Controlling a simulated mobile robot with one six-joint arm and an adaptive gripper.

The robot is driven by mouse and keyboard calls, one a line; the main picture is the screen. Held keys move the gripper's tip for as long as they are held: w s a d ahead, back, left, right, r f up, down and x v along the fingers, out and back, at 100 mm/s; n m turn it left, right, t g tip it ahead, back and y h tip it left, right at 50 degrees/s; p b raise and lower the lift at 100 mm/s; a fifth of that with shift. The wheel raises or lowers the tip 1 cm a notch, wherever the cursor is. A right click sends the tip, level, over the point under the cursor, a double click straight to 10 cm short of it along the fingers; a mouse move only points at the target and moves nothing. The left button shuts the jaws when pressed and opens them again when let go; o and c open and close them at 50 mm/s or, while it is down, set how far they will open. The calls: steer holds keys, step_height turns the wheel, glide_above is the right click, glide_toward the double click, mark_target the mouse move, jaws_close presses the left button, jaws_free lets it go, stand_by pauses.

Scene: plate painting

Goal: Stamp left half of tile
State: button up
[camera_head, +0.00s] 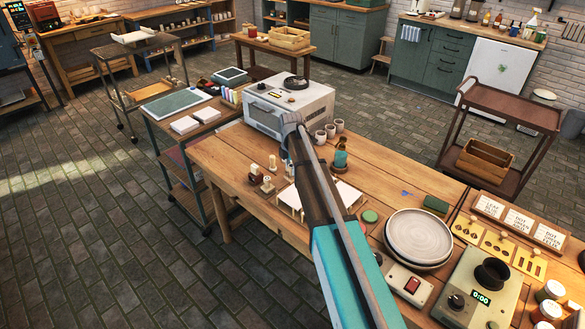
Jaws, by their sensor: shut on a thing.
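A pale, flat tile piece (289,199) lies on the wooden worktable, just left of my arm. A white flat surface (348,196) shows to the right of the arm. The arm covers the middle, so I cannot tell whether they are one tile or two, or whether either is marked. Small stamp-like pieces with light wooden and dark red parts (256,174) stand left of the tile. My arm reaches over the table from the bottom. My gripper and anything in it are hidden behind the arm.
Stacked plates (418,237), a switch box (409,283) and a device reading 0:00 (481,288) crowd the right. The table's left front (228,172) is clear.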

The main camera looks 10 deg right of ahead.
mark_target(291, 175)
steer(key=shift+f+b, duration=2.6)
steer(key=shift+f, duration=0.2)
steer(key=shift+f+b, duration=0.55)
steer(key=shift+b, duration=0.05)
stand_by(0.8)
steer(key=shift+r, duration=0.1)
steer(key=shift+r+p, duration=3.4)
steer(key=shift+p, duration=0.15)
